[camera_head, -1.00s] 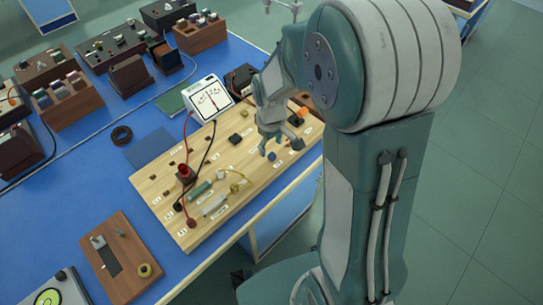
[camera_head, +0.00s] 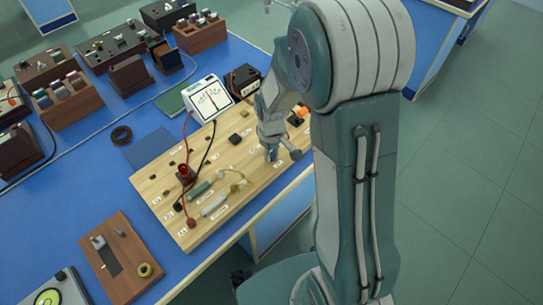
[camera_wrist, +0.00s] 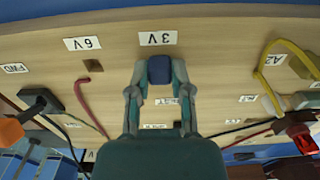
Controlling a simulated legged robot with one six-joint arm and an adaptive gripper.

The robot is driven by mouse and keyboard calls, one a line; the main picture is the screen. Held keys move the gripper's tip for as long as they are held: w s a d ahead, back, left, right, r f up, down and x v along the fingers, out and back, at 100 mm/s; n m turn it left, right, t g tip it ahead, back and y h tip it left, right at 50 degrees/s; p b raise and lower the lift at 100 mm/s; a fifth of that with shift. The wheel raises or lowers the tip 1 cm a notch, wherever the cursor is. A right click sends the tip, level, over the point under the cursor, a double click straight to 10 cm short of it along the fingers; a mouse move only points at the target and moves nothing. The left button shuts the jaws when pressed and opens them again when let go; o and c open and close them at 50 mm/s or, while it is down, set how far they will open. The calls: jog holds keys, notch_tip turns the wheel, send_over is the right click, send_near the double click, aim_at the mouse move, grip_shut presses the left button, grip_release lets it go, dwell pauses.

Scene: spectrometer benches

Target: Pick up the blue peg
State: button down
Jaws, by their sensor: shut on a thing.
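The blue peg (camera_wrist: 159,69) stands out in the wrist view between the two fingertips of my gripper (camera_wrist: 160,82), just below the "3 V" label (camera_wrist: 158,38). The fingers are shut on the peg from both sides. In the head view my gripper (camera_head: 272,152) is low over the right part of the wooden board (camera_head: 165,180), where the peg is mostly hidden by the fingers. I cannot tell whether the peg is clear of the board.
A white meter (camera_head: 208,98) stands at the board's back edge. Red and black leads cross the board, with a red plug (camera_head: 185,172) and small components nearby. A "6 V" label (camera_wrist: 82,43) lies left of my gripper. The blue bench (camera_head: 95,170) has bare room left of the board.

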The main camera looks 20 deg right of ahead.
aim_at(272, 155)
jog(key=shift+r, duration=0.45)
notch_tip(272, 155, up, 3)
jog(key=shift+s+f, duration=0.1)
jog(key=shift+f, duration=0.05)
jog(key=s+r, duration=1.2)
jog(key=s, duration=0.2)
jog(key=shift+r, duration=0.2)
jog(key=shift+w, duration=0.1)
